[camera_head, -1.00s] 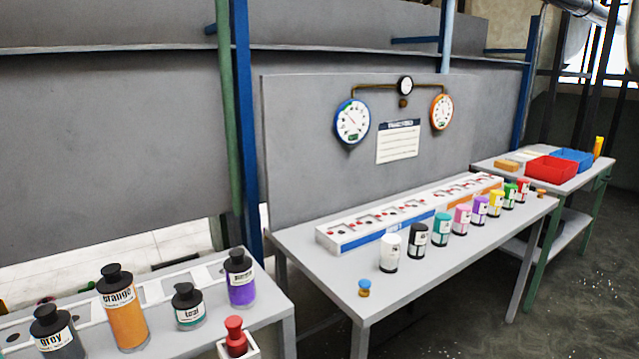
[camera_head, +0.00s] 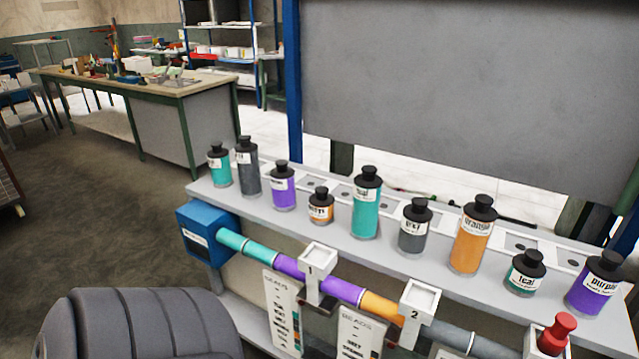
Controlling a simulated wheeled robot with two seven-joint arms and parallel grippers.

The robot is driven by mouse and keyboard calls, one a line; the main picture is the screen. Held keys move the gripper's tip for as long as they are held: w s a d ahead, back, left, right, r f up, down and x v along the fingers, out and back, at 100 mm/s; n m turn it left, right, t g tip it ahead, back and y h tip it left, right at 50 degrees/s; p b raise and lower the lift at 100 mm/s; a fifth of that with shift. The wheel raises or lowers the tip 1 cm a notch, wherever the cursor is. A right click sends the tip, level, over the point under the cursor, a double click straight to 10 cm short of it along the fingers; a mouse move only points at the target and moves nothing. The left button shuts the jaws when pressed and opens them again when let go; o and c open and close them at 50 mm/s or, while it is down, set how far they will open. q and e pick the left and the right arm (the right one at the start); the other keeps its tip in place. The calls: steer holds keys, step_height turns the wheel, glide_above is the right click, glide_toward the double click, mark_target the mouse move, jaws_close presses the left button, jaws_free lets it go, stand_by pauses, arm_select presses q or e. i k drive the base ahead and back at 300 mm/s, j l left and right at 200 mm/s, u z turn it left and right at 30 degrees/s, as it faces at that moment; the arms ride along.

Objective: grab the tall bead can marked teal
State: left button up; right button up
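A tall teal can (camera_head: 366,203) with a black cap stands upright on the grey shelf near the middle of the view. Its label is too small to read surely. Two other cans have teal: a smaller one (camera_head: 219,167) at the shelf's left end, and a short one (camera_head: 525,273) toward the right whose label reads teal. Neither of my grippers is in view.
Grey, purple and orange cans share the shelf (camera_head: 205,190), including a tall orange can (camera_head: 471,236). A banded pipe (camera_head: 345,291) with white numbered brackets runs along its front. A dark ridged shape (camera_head: 140,325), unclear, fills the lower left. Open floor lies left.

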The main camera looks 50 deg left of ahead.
mark_target(367, 186)
steer(key=u, duration=1.35)
